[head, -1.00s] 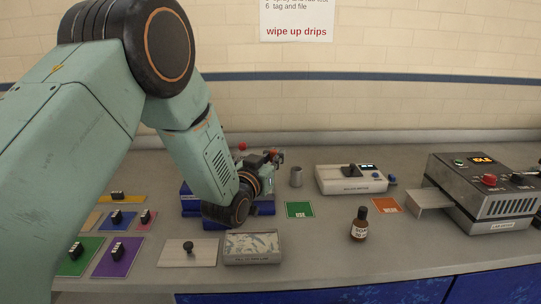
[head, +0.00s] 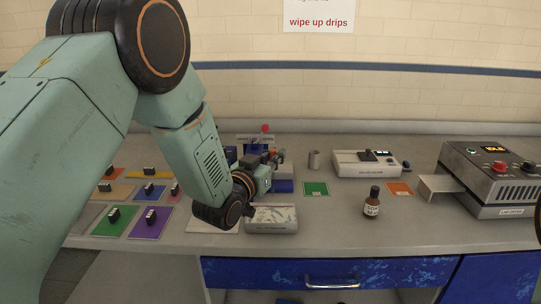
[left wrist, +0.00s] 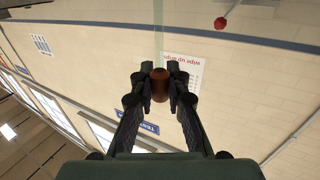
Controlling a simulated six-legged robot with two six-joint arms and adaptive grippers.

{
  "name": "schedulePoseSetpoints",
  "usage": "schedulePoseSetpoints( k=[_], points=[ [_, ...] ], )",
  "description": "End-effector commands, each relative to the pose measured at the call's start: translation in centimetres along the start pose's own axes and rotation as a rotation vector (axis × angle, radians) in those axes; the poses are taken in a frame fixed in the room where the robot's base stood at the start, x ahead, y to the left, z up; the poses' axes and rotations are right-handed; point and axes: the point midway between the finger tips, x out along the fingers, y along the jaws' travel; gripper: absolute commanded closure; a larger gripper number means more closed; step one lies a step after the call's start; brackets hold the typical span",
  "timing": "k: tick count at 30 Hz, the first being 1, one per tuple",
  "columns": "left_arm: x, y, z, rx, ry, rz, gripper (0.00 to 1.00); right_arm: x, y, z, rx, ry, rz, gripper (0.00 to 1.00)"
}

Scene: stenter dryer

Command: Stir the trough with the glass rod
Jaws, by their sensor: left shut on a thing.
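My left gripper (head: 276,160) is shut on the brown grip of the glass rod (left wrist: 160,86). In the left wrist view the grip sits between the two fingertips, and a faint clear shaft runs up from it to the top edge. In the head view the gripper is over the right side of a blue machine (head: 285,187) with a red knob (head: 265,128). My arm hides much of this machine. I cannot make out the trough or whether the rod touches anything. My right gripper is not in view.
A brown bottle (head: 372,202) stands nearer the front. A labelled box (head: 271,222) lies before my gripper. Coloured cards (head: 150,222) with black pieces lie left.

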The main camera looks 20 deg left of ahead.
Motion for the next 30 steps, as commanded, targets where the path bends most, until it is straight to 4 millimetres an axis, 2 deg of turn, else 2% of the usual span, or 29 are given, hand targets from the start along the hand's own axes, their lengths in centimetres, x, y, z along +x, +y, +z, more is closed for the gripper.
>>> schedulePoseSetpoints(
  k=[6, 11, 30],
  points=[
    [0.4, 0.2, 0.0, -0.001, 0.001, 0.011, 1.0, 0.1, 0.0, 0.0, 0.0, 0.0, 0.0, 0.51],
    [0.5, 0.2, 0.7, -0.002, 0.001, 0.012, 1.0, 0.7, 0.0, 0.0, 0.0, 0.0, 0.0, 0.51],
    [0.1, 0.1, 6.1, -0.002, 0.0, 0.007, 1.0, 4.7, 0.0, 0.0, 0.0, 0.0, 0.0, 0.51]
  ],
)
